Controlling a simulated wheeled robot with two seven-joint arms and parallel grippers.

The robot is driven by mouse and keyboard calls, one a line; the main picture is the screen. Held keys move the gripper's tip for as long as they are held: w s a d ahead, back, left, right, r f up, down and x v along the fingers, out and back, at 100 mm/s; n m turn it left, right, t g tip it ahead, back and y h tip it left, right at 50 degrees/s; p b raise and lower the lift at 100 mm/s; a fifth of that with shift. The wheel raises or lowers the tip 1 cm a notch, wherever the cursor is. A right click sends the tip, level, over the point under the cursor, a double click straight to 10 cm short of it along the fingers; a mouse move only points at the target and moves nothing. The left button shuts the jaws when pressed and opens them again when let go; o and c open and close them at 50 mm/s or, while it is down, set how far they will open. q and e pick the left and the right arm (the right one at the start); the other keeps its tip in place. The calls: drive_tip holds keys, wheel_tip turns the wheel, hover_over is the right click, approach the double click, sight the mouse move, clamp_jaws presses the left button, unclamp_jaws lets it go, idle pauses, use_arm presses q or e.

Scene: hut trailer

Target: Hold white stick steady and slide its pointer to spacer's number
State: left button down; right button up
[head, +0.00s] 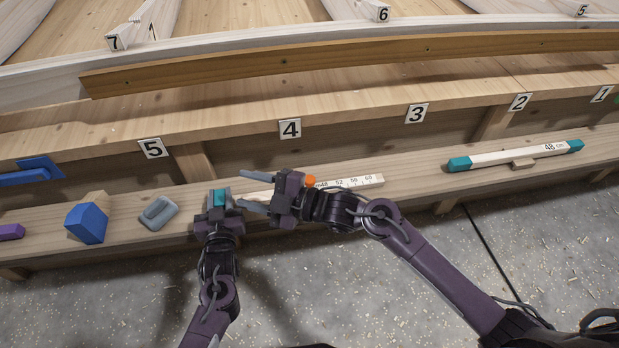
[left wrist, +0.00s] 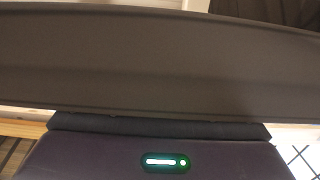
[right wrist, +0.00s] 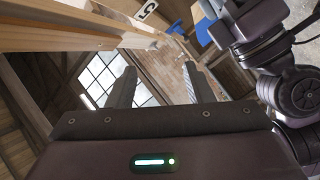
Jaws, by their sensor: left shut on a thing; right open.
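The white stick (head: 362,182) lies along the bench board, with printed numbers 48, 52, 56 and 60 visible. Its orange pointer (head: 310,181) shows just left of the 48 mark, beside my right gripper; its exact reading is hidden. My left gripper (head: 219,197) is shut on the stick's teal left end. My right gripper (head: 246,190) is open, its fingers pointing left on either side of the stick's picture line; I cannot tell whether they touch it. The spacer (head: 500,156), a pale bar with teal ends, reads 48 cm and rests at the right.
A grey clamp-like block (head: 158,213), a blue block (head: 87,222) and a purple piece (head: 10,231) lie on the board at left. Numbered tags, such as 4 (head: 290,129), line the ledge behind. Open floor (head: 400,290) lies in front.

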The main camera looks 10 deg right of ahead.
drive_tip(key=d+f+m+t+h, duration=0.3)
drive_tip(key=d+f+m+t, duration=0.25)
drive_tip(key=d+m, duration=0.45)
drive_tip(key=m+t+h, duration=0.4)
drive_tip(key=m+h, duration=0.1)
drive_tip(key=m, duration=0.3)
approach(313, 183)
drive_tip(key=shift+g, duration=0.25)
drive_tip(key=x, duration=1.1)
drive_tip(key=shift+w+r, duration=0.2)
clamp_jaws()
